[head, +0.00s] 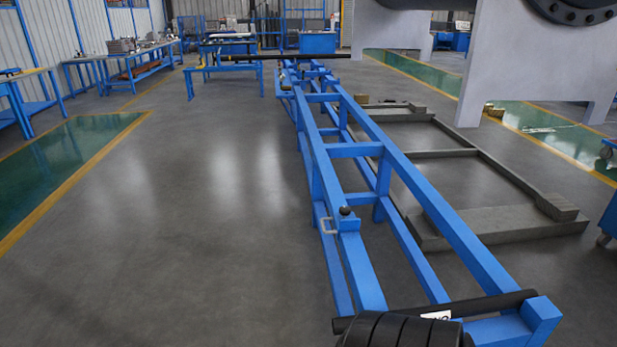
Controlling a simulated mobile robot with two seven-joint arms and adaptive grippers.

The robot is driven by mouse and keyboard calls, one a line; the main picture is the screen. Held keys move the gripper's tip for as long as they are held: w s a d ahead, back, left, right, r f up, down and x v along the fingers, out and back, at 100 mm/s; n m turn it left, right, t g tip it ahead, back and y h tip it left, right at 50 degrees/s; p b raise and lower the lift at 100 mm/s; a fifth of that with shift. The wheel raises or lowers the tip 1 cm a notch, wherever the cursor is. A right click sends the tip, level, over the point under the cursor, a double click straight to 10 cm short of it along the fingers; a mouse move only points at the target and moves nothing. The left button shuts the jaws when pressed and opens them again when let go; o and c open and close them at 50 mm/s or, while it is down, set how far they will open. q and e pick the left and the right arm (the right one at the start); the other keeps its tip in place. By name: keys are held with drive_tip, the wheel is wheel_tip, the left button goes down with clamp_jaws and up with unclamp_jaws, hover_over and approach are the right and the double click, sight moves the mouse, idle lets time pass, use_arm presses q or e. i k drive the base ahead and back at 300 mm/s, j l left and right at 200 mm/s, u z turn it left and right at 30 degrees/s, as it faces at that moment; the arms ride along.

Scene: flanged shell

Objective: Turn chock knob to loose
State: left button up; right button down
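A small black ball knob (345,211) stands on the left rail of the long blue frame (355,149), near its lower middle; it may be the chock knob. Neither of my grippers is in the head view, and nothing is touching the knob.
A black bar (490,304) crosses the frame's near end, beside a black ribbed object (398,331). A grey floor frame (500,233) and a large pale support (510,70) stand right. Blue workbenches (150,62) line the back left. The floor left of the frame is clear.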

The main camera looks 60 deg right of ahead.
sight(344, 211)
drive_tip(key=i+l+z, duration=0.15)
drive_tip(key=i+z, duration=0.65)
drive_tip(key=i+j+z, duration=0.15)
drive_tip(key=i+z, duration=0.3)
drive_tip(key=i+j+z, duration=0.25)
drive_tip(key=z, duration=0.15)
drive_tip(key=i, duration=0.1)
